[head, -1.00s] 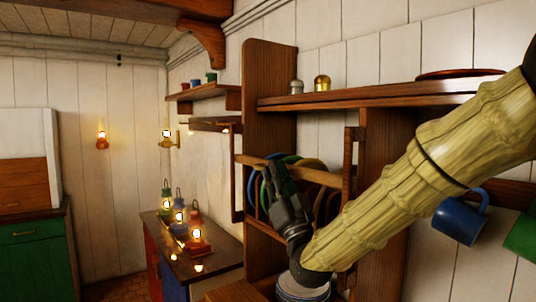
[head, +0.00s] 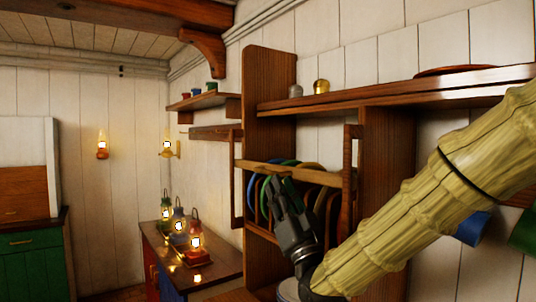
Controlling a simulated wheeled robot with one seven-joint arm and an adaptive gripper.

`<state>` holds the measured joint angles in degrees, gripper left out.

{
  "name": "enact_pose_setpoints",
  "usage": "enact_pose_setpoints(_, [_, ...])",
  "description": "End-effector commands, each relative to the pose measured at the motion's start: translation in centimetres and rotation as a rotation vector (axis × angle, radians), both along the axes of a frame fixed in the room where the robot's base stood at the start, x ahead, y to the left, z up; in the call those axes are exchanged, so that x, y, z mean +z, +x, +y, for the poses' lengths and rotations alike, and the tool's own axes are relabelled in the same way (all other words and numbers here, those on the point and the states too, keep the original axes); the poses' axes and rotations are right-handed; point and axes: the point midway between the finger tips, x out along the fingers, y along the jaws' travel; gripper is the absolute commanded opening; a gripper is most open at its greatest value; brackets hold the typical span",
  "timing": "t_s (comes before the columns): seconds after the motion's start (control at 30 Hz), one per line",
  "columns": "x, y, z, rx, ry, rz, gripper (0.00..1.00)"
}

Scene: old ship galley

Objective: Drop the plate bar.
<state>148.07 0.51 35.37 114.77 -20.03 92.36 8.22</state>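The plate bar (head: 318,178) is a wooden rail across the front of the plate rack, between two upright side pieces. It stands raised across the upper part of the plates. Several plates (head: 253,190), green, blue, yellow and reddish, stand on edge behind it. My gripper (head: 277,186) is dark grey and in front of the plates, its fingertips close to the bar's underside near its middle-left. I cannot tell whether they touch it. The fingers are seen from behind, so their opening is unclear. My gripper and forearm hide part of the rack's lower right.
A shelf (head: 390,96) above the rack carries small metal shakers (head: 321,87) and a reddish dish (head: 455,70). A blue mug (head: 473,229) and a green mug (head: 524,236) hang at right, partly behind my arm. Lit lanterns (head: 196,243) stand on the counter (head: 222,268) at left.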

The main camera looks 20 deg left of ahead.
Motion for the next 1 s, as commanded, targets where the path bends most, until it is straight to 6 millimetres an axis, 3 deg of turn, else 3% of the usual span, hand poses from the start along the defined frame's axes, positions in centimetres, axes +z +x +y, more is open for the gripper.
enact_pose_setpoints(0.73, [-0.1,-0.1,-0.1,0.001,0.000,0.001,0.21])
enact_pose_setpoints(1.0, [-2.4,-1.8,-1.7,0.000,0.000,0.003,0.21])
